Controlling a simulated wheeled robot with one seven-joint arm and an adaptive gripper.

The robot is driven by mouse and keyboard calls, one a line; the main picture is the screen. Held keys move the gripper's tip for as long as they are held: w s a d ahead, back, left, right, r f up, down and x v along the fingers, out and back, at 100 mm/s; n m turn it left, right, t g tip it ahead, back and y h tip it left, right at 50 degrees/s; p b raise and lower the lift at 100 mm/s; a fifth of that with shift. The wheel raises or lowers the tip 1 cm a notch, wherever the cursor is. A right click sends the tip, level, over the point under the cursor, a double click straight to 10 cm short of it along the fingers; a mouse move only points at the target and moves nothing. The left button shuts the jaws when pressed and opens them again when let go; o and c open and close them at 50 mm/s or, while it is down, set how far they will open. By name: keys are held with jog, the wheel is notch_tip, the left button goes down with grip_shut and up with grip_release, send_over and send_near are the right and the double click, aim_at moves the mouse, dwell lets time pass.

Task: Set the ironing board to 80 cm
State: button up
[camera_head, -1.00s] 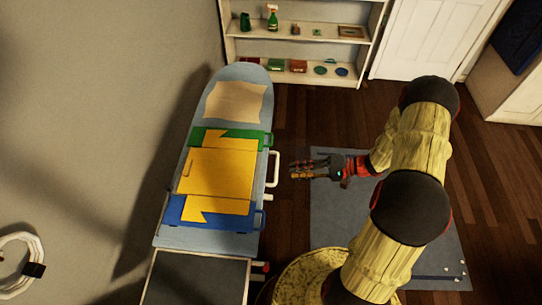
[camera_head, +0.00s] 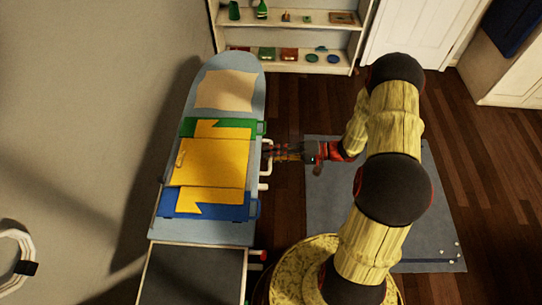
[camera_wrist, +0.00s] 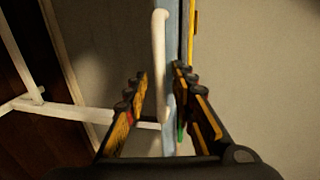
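The ironing board (camera_head: 199,232), with a light blue cover, stands along the wall at the left in the head view. A white looped handle (camera_head: 266,165) sticks out from its right side; it also shows as an upright white bar in the wrist view (camera_wrist: 160,50). My gripper (camera_head: 275,152) is at the board's right edge by this handle. In the wrist view my gripper (camera_wrist: 159,80) is open, with the white bar between its two fingers. I cannot tell whether a finger touches it. No height marking is visible.
A beige cloth (camera_head: 227,90) and green, yellow and blue flat pieces lie on the board. A red-tipped lever (camera_head: 258,254) sits near its lower end. White legs (camera_wrist: 80,118) show below the board. A shelf (camera_head: 290,35) stands behind; a grey mat (camera_head: 330,225) lies at right.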

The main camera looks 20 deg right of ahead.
jog(key=shift+w+a, duration=0.15)
jog(key=shift+a, duration=0.15)
jog(key=shift+c, duration=0.5)
grip_shut()
